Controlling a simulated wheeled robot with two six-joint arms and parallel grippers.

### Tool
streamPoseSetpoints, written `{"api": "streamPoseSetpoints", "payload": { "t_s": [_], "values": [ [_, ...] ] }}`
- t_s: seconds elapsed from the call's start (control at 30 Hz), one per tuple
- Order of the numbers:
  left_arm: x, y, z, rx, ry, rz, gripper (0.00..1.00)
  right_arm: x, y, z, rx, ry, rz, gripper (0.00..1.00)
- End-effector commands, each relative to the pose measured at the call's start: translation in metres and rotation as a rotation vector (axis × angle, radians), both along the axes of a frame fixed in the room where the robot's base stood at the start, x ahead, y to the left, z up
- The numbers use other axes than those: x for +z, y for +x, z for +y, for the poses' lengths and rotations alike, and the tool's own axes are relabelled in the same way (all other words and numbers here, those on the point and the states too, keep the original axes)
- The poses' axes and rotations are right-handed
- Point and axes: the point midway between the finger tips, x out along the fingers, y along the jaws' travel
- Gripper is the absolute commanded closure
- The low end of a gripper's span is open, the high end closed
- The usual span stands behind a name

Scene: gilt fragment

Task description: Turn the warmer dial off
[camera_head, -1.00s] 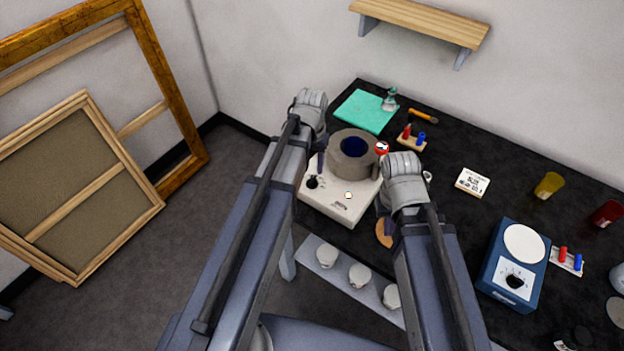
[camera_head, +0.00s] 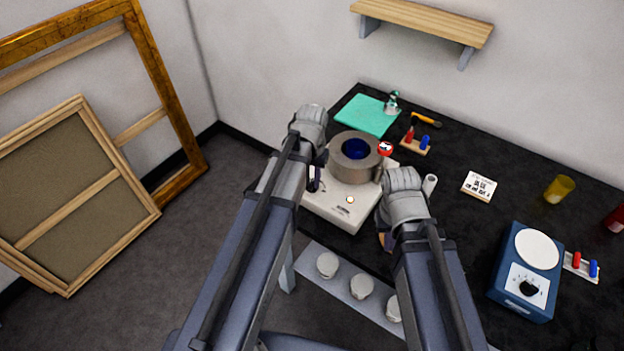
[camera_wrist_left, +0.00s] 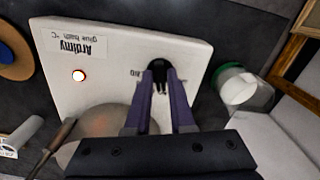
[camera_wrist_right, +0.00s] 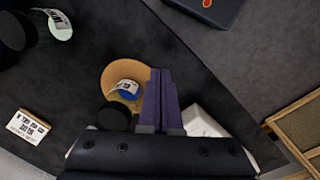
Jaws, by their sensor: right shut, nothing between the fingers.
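The warmer is a white box (camera_head: 340,214) with a grey round pot (camera_head: 354,172) on top; its labelled face shows in the left wrist view (camera_wrist_left: 95,85). Its black dial (camera_wrist_left: 158,68) is at the tips of my left gripper (camera_wrist_left: 161,76), with one finger on each side. I cannot tell whether the fingers press on it or which way it points. In the head view my left gripper (camera_head: 314,183) covers the dial. My right gripper (camera_wrist_right: 160,75) is shut and empty beside the warmer, above a round wooden disc (camera_wrist_right: 117,76).
A red and white round object (camera_head: 385,148) is by the pot. A blue device (camera_head: 527,270) with its own dial stands at the right. A shelf with several pale jars (camera_head: 361,287) is below the table front. Picture frames (camera_head: 75,190) lean at the left.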

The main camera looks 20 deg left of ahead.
Motion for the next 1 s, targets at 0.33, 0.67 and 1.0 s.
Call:
{"api": "streamPoseSetpoints", "payload": {
  "t_s": [0.33, 0.67, 1.0],
  "values": [
    [-0.0001, 0.0000, 0.0000, 0.000, 0.000, 0.000, 1.00, -0.0001, 0.0000, 0.0000, 0.000, 0.000, 0.000, 1.00],
    [-0.0001, 0.0000, 0.0000, 0.005, 0.000, 0.000, 1.00, -0.0001, 0.0000, 0.0000, 0.000, 0.000, 0.000, 1.00],
    [-0.0001, 0.0000, -0.0002, 0.153, 0.000, 0.000, 1.00, -0.0001, 0.0000, 0.0000, 0.000, 0.000, 0.000, 1.00]
  ]
}}
